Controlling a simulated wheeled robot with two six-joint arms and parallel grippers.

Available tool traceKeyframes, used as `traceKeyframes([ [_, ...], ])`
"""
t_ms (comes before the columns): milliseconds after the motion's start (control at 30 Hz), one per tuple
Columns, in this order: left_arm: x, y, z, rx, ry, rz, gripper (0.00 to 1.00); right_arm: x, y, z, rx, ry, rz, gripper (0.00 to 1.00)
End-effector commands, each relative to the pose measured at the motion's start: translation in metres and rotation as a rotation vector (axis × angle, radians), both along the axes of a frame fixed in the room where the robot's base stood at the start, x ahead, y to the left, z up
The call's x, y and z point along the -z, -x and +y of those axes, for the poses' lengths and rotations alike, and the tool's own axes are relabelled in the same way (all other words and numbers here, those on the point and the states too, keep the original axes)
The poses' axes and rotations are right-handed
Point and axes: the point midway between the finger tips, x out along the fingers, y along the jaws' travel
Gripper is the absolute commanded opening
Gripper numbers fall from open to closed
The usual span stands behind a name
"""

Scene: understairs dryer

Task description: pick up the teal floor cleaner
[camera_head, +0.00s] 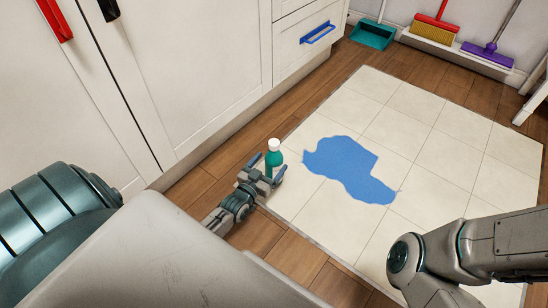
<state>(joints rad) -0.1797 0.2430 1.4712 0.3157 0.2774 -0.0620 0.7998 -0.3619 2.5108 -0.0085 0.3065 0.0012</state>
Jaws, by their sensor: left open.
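The teal floor cleaner (273,160) is a small teal bottle with a white cap. It stands upright near the left edge of the pale tiled floor patch. My left gripper (267,172) is low at the bottle, with its open fingers on either side of its lower part. I cannot tell whether the fingers touch it. The bottle's base is partly hidden by the gripper. My right arm comes in at the lower right, but its gripper is out of view.
A blue puddle (345,168) lies on the tiles (425,185) right of the bottle. White cabinets (190,70) with a blue handle (318,33) stand at the left. A teal dustpan (372,35), a red broom (434,28) and a purple mop (487,54) are along the back wall.

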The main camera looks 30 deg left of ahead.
Motion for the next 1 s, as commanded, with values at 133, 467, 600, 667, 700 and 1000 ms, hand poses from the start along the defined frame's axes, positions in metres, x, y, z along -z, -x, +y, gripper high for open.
traceKeyframes([
  [133,0.002,-0.015,0.001,0.000,0.001,-0.002,0.82,0.014,-0.001,0.000,-0.001,0.001,0.004,0.36],
  [467,-0.002,-0.051,0.002,0.000,0.000,0.000,0.82,0.035,-0.002,0.000,-0.004,0.002,0.007,0.36],
  [600,-0.004,-0.052,0.002,0.000,0.000,0.001,0.82,0.034,-0.002,0.000,-0.004,0.002,0.007,0.36],
  [667,-0.004,-0.052,0.002,0.000,0.000,0.001,0.82,0.034,-0.002,0.000,-0.004,0.002,0.007,0.36],
  [700,-0.004,-0.052,0.002,0.000,0.000,0.001,0.80,0.034,-0.002,0.000,-0.004,0.002,0.007,0.36],
  [1000,-0.004,-0.051,0.002,0.000,0.000,0.001,0.21,0.034,-0.002,0.000,-0.004,0.002,0.007,0.36],
])
